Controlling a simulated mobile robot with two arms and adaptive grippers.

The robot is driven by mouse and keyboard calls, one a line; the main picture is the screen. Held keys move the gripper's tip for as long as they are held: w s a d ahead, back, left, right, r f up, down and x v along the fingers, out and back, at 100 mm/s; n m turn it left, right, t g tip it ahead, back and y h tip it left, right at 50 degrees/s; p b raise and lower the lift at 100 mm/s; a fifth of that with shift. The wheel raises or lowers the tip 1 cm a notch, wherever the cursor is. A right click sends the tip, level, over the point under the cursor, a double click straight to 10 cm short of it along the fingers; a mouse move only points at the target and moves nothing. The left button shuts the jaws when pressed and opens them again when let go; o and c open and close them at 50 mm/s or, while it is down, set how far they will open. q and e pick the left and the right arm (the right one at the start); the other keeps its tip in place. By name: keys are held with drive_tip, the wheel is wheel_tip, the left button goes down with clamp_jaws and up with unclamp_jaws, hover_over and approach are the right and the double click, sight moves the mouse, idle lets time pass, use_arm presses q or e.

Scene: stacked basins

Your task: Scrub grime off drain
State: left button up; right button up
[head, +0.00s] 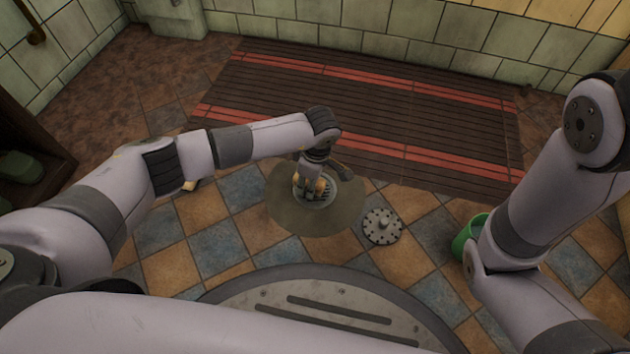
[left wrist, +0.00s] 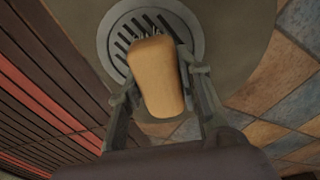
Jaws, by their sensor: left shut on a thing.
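The drain (head: 328,196) is a round metal grate with slots, set in a round grey-brown patch (head: 290,216) of the tiled floor. It also shows at the top of the left wrist view (left wrist: 190,28). My left gripper (head: 314,182) is over the drain, pointing down. It is shut on a tan brush (left wrist: 158,80), held between both fingers. The brush's bristle end lies over the grate's slots; I cannot tell whether it touches. Part of the grate is hidden by the brush and gripper. My right arm shows at the right, but its gripper is not in view.
A round grey perforated cover with a knob (head: 382,227) lies on the tiles right of the drain. A green bucket (head: 469,236) stands partly behind my right arm. A dark slatted mat with red stripes (head: 400,110) lies behind the drain. A dark shelf (head: 30,150) stands at the left.

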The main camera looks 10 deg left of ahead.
sight(323, 180)
use_arm(q)
drive_tip(key=shift+a, duration=1.2)
drive_tip(key=shift+w, duration=0.5)
drive_tip(key=shift+d, duration=1.35)
drive_tip(key=shift+d+f+b, duration=0.1)
drive_tip(key=shift+d+b, duration=0.4)
drive_tip(key=shift+d, duration=0.5)
drive_tip(key=shift+s+d, duration=0.1)
drive_tip(key=shift+d, duration=0.85)
clamp_jaws()
drive_tip(key=shift+d, duration=0.7)
drive_tip(key=shift+a, duration=1.2)
drive_tip(key=shift+a+p, duration=0.55)
drive_tip(key=shift+a, duration=1.15)
drive_tip(key=shift+a+p, duration=0.35)
drive_tip(key=shift+a, duration=0.8)
